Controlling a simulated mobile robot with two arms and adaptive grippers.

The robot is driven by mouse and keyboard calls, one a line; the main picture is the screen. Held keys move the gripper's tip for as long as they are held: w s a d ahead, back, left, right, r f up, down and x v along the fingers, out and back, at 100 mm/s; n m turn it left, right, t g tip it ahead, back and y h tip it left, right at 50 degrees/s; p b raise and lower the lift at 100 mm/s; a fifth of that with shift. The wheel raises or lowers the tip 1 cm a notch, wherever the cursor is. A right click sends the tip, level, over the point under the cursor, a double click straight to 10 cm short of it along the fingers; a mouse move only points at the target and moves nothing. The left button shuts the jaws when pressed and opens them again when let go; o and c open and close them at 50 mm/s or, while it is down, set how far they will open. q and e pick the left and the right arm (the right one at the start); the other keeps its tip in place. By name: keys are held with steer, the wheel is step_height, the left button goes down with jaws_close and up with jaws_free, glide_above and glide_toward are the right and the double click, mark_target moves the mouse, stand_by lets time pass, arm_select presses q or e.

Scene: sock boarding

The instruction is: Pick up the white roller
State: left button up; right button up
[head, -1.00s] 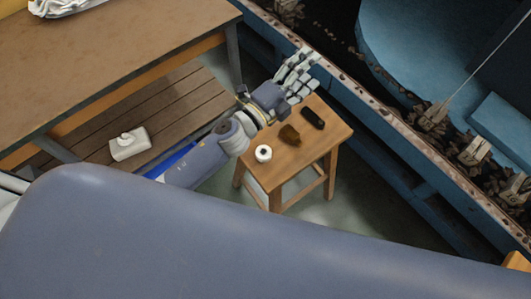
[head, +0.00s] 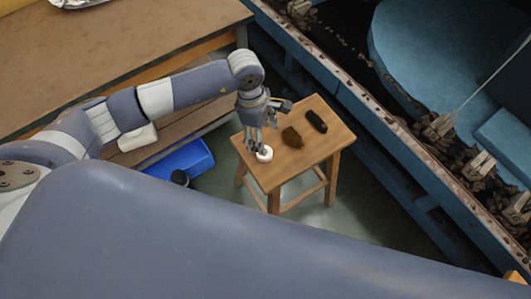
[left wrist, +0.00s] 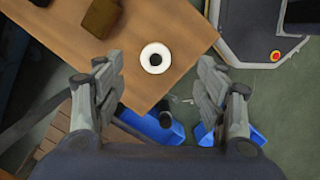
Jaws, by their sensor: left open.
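The white roller (head: 265,154) stands on the small wooden stool (head: 310,165) near its left edge, its round end with a dark centre hole facing up. It also shows in the left wrist view (left wrist: 156,58), ahead of the space between my fingers. My left gripper (head: 258,145) points down at the roller, and its fingers partly cover it in the head view. In the left wrist view the left gripper (left wrist: 162,88) is open and empty, with fingers spread wide. I cannot tell whether the fingers touch the roller. My right gripper is not in view.
A brown object (head: 292,137) and a black object (head: 316,121) lie on the stool, right of the roller. A blue bin (head: 188,160) is on the floor left of the stool. A wooden workbench (head: 120,45) stands behind, and a blue machine edge (head: 400,180) runs along the right.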

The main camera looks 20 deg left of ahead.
arm_select(q)
step_height(320, 180, down, 5)
steer(key=shift+w+a+f, duration=0.1)
steer(key=shift+a, duration=0.05)
steer(key=shift+w+d+f+p, duration=0.1)
steer(key=shift+f+p, duration=0.25)
steer(key=shift+f, duration=1.05)
steer(key=shift+w+d+f+p, duration=0.1)
steer(key=shift+f+p, duration=0.2)
steer(key=shift+f, duration=1.1)
steer(key=c, duration=1.2)
